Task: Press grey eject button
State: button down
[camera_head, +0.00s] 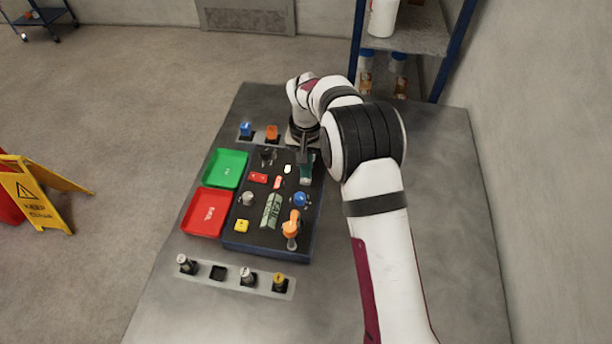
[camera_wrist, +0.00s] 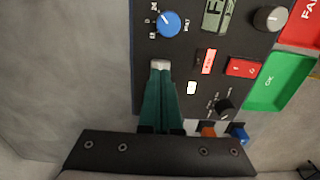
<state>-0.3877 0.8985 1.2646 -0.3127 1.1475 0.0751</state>
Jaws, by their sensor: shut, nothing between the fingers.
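A small light grey block, which looks like the grey button (camera_wrist: 160,64), is at the panel's edge in the wrist view, beside the blue knob (camera_wrist: 168,24). My gripper (camera_wrist: 161,72) is shut, with its tapering teal fingers together and empty. Their tips overlap the near side of the grey block; I cannot tell whether they touch it. In the head view my gripper (camera_head: 306,181) points down over the right part of the dark control panel (camera_head: 262,242).
A white button (camera_wrist: 191,88), a red-and-white switch (camera_wrist: 208,61) and a black knob (camera_wrist: 224,108) sit close by. An orange lever (camera_head: 291,226) stands at the panel's front right. Green (camera_head: 225,168) and red (camera_head: 206,212) trays lie left. The bench to the right is bare.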

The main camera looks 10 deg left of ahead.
jog(key=shift+f, duration=0.55)
notch_tip(320, 180, up, 12)
dwell(1.0)
